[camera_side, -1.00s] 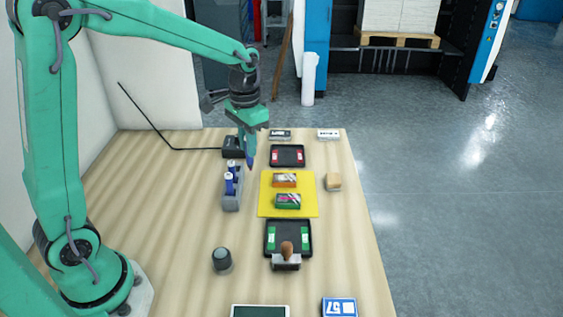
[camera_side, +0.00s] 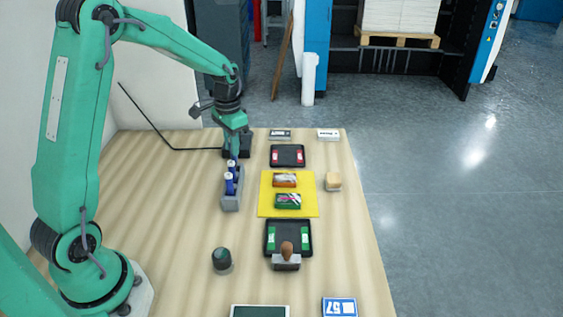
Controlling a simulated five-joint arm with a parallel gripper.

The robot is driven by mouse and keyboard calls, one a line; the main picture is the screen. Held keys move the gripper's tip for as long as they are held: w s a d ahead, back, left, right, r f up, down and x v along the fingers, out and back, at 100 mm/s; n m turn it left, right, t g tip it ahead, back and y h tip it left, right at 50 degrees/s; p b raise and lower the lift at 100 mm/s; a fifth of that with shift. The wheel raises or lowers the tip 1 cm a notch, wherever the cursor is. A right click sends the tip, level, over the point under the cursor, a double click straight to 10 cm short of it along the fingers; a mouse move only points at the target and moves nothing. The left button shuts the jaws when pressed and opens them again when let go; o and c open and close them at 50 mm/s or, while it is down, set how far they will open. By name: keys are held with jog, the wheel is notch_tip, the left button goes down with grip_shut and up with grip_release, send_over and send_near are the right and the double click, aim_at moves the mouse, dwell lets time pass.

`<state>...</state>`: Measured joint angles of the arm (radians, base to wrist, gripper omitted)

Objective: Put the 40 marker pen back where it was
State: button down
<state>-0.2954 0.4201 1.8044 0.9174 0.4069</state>
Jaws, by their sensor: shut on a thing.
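A grey pen holder (camera_side: 232,203) stands on the wooden table, left of the yellow mat. Two blue-and-white marker pens (camera_side: 229,184) stand upright in it. My gripper (camera_side: 235,153) points down over the far end of the holder and is shut on a slim blue marker pen. The held pen is mostly hidden by the fingers and the standing pens. I cannot tell whether its tip is inside the holder or just above it. No number on the pens is legible, so I cannot tell which is 40.
The yellow mat (camera_side: 309,184) bears an orange and a green box. A black tray with red pieces (camera_side: 287,148) lies beyond it, and one with green pieces (camera_side: 267,251) nearer. A dark round object (camera_side: 221,258) stands in front. The table's left side is mostly clear.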

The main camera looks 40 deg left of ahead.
jog(key=shift+f, duration=0.1)
jog(key=shift+f, duration=1.9)
jog(key=shift+f, duration=0.15)
jog(key=c, duration=1.4)
grip_release()
jog(key=shift+o, duration=0.2)
notch_tip(320, 180, up, 12)
jog(key=shift+r, duration=0.2)
jog(key=shift+d, duration=0.1)
